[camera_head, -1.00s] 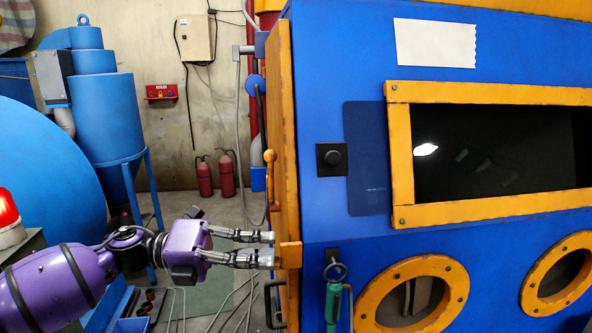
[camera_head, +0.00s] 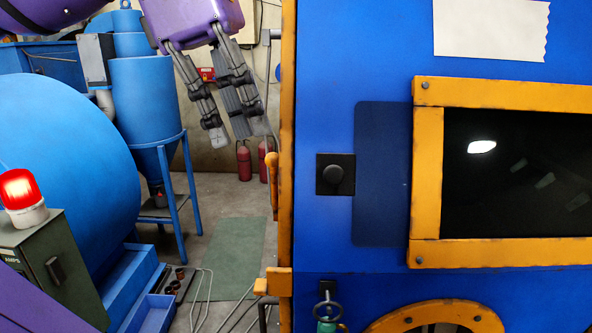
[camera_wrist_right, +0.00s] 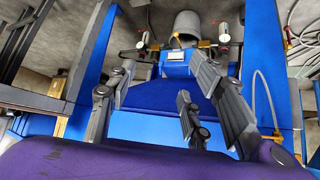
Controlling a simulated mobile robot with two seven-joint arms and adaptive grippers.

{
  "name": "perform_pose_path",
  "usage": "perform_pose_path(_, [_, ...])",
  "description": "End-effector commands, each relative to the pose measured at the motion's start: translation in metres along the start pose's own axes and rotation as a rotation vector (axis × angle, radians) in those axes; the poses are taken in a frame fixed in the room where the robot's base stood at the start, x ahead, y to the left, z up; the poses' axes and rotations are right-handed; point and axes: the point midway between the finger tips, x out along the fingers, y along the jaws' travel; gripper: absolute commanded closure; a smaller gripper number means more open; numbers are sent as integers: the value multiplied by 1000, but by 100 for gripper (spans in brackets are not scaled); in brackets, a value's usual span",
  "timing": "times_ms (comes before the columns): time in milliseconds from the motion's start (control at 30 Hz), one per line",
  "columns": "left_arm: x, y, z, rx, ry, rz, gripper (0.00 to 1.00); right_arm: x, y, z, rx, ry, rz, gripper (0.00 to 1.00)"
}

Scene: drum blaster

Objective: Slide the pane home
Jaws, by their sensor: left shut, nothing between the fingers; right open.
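The window pane (camera_head: 515,165) is dark, with a bright reflection, inside an orange frame (camera_head: 427,185) on the blue cabinet (camera_head: 320,90). A darker blue flat panel (camera_head: 381,175) lies along the frame's left side, and its right edge meets the frame. A black knob (camera_head: 335,174) on a square plate sits just left of that panel. My left gripper (camera_head: 238,132) is shut and empty, pointing down, left of the cabinet's orange edge and apart from the panel. My right gripper (camera_wrist_right: 160,82) is open and empty in the right wrist view, above a blue surface.
An orange handle (camera_head: 271,178) and an orange bracket (camera_head: 275,283) stick out at the cabinet's left edge. A round orange port (camera_head: 435,318) is below the window. A red beacon (camera_head: 20,190) and blue tank (camera_head: 60,180) stand left. The floor between is partly open.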

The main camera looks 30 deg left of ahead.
Motion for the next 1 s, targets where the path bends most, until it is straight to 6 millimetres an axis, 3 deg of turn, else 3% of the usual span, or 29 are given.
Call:
perform_pose_path(167, [38, -1, 0, 1, -1, -3, 100, -6, -4, 7, 9, -17, -3, 53])
perform_pose_path(367, [83, -2, 0, 0, 0, -5, 100, -1, -6, -14, 11, 20, -8, 53])
perform_pose_path(700, [91, 1, 33, -4, 2, -3, 100, 5, -4, 0, 13, 4, 2, 53])
perform_pose_path(1000, [90, 0, 39, -2, -3, -2, 100, 4, 2, -2, 6, 10, 8, 53])
